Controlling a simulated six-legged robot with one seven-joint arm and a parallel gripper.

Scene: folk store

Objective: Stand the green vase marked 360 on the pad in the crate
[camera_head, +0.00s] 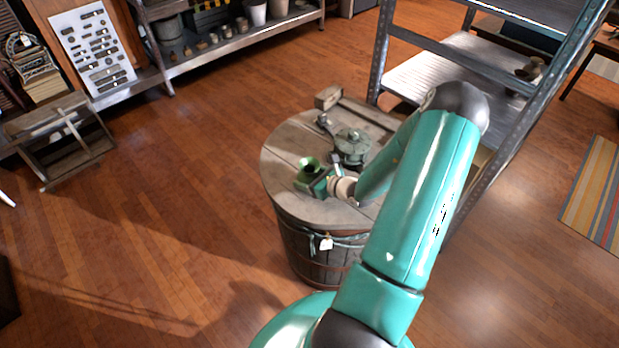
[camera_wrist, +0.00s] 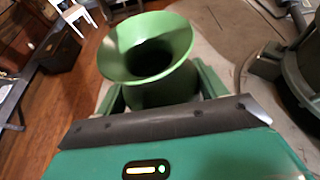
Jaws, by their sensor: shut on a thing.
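The green vase (camera_head: 309,165) has a wide flared mouth and stands upright on or just over the round wooden barrel top (camera_head: 285,150); I cannot tell whether its base touches. My gripper (camera_head: 316,183) is shut on the vase, with one finger on each side of its body. In the wrist view, the vase (camera_wrist: 147,50) shows its open mouth between the fingers of my gripper (camera_wrist: 160,90). No 360 mark is readable. A slatted wooden crate-like frame (camera_head: 75,160) stands on the floor at left; no pad can be made out in it.
A dark green metal device (camera_head: 351,146) sits close to the right of the vase on the barrel. A small wooden block (camera_head: 328,97) lies at its back edge. A metal shelf rack (camera_head: 450,70) stands behind right. The wooden floor (camera_head: 170,190) at left is clear.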

